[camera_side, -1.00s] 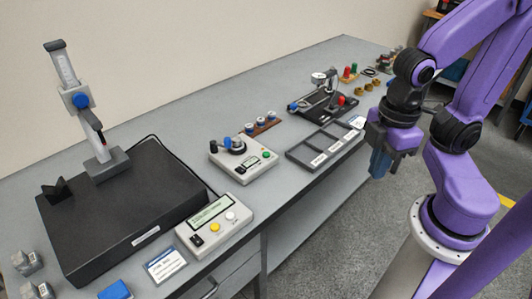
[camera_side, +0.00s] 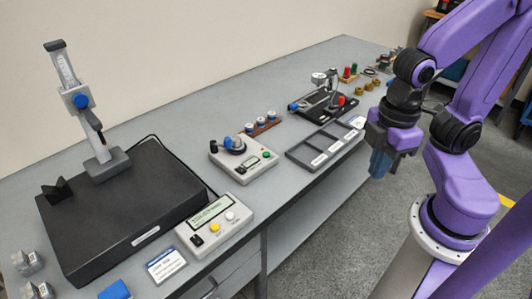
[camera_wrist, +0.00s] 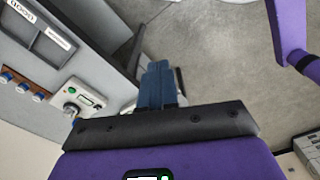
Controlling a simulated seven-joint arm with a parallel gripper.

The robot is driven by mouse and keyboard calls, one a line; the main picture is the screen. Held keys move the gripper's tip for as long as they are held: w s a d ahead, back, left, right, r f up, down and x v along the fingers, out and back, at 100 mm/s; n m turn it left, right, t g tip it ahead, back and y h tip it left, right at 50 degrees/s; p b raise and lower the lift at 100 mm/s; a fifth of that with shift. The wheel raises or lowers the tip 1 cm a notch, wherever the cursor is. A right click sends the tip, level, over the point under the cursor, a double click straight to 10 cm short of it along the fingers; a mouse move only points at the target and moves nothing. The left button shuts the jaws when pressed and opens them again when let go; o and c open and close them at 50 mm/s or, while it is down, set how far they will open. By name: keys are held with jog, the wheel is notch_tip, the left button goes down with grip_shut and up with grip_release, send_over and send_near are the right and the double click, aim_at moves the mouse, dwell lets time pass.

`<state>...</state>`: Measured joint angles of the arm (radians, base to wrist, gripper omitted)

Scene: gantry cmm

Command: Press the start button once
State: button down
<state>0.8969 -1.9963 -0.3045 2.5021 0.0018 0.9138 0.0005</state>
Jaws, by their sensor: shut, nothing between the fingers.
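My gripper (camera_side: 378,170) hangs fingers-down in front of the bench's front edge, to the right of the control boxes and clear of them. Its blue fingers are together and empty, and they also show in the wrist view (camera_wrist: 158,68). A grey control box (camera_side: 243,161) carries a joystick, a small display and a green button (camera_side: 266,154). The green button (camera_wrist: 72,90) shows at the left of the wrist view. A second box (camera_side: 214,225) has a display, a yellow button (camera_side: 215,228) and a white button (camera_side: 230,216). I cannot read which button is marked start.
A black plate (camera_side: 130,225) bears an upright measuring stand (camera_side: 82,100) at the left. A dark tray (camera_side: 322,150) with labelled compartments lies at the bench's front edge. A fixture with a dial (camera_side: 325,100) stands behind it. Open floor lies below my gripper.

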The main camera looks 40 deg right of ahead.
jog(key=w+a+f+y, duration=0.2)
jog(key=w+a, duration=0.2)
jog(key=w, duration=0.2)
jog(key=m+t, duration=0.1)
jog(key=t, duration=0.8)
send_over(269, 155)
jog(key=shift+h, duration=0.3)
notch_tip(269, 155, down, 4)
jog(key=shift+a+f, duration=0.1)
jog(key=shift+f, duration=4.35)
jog(key=shift+f, duration=0.1)
jog(key=shift+f, duration=0.3)
